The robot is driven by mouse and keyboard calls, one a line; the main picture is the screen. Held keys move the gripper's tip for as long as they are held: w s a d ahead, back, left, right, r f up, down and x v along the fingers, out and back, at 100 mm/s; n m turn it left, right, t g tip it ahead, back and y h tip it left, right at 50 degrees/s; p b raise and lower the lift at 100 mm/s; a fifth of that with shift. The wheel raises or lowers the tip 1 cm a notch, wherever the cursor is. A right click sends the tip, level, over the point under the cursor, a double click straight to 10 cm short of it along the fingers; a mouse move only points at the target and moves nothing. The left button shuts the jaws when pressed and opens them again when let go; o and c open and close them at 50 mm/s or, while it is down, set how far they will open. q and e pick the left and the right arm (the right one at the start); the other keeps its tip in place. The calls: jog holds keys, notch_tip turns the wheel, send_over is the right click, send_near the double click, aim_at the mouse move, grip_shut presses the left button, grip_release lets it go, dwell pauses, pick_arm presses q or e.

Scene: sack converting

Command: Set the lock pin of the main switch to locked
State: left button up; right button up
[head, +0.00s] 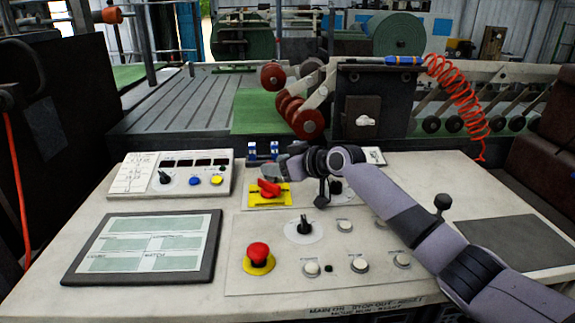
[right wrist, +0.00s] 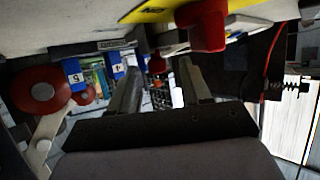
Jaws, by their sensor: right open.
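The main switch, a red rotary handle (head: 268,187) on a yellow plate (head: 283,196), sits on the sloping control desk. In the right wrist view the red handle (right wrist: 206,27) and yellow plate (right wrist: 155,11) show at the top, above the fingers. My right gripper (head: 277,168) is just behind the switch's far edge. In the right wrist view its two fingers (right wrist: 158,90) stand apart with nothing clearly held. A small red part (right wrist: 157,64) shows between and beyond them. I cannot tell whether it is the lock pin. My left gripper is out of view.
A red emergency button (head: 258,255), a black knob (head: 304,226) and a display panel (head: 145,248) are on the desk. A coiled red hose (head: 462,95) hangs at the right.

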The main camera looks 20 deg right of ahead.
jog(key=shift+v, duration=3.3)
jog(key=shift+f, duration=0.1)
